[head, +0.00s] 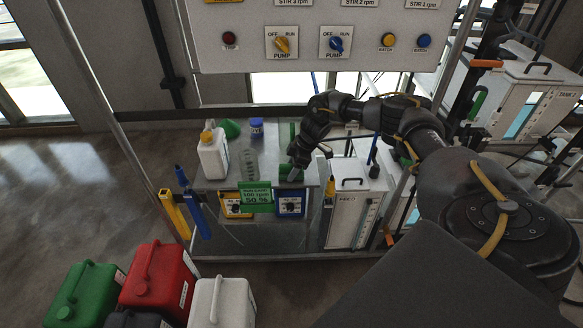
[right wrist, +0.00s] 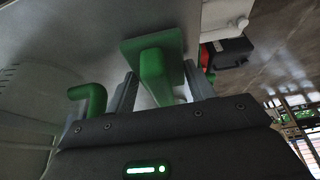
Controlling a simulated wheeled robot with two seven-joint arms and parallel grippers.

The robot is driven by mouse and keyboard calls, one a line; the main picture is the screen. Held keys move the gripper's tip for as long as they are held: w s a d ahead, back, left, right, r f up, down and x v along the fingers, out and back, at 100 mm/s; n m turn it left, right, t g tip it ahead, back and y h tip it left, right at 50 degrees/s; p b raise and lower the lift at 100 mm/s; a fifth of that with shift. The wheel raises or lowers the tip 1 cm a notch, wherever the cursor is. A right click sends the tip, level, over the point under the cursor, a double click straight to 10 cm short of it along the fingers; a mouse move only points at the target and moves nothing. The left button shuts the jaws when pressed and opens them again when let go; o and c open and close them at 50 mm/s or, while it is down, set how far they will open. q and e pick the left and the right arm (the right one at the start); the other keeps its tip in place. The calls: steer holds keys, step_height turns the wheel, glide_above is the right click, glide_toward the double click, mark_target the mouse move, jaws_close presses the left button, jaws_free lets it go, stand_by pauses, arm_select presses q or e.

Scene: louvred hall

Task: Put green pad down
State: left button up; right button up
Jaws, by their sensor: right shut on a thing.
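The green pad (right wrist: 155,72) is a flat green plate with a thick upright handle. My right gripper (right wrist: 160,88) is shut on that handle, one finger on each side, in the right wrist view. In the head view my right gripper (head: 295,163) points down over the right part of the bench top, with the green pad (head: 289,174) under it. The plate is close to the pale grey surface; I cannot tell if it touches. My left gripper is not in view.
The bench top (head: 213,183) holds a white jug (head: 213,155), a clear beaker (head: 248,165) and a blue-capped bottle (head: 257,130) left of the gripper. A green sign (head: 256,196) hangs at the front edge. A white unit (head: 352,205) stands to the right.

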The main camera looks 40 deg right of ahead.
steer(key=shift+f, duration=0.2)
steer(key=o, duration=1)
steer(key=shift+r, duration=0.1)
steer(key=b+v, duration=0.2)
steer(key=v, duration=0.9)
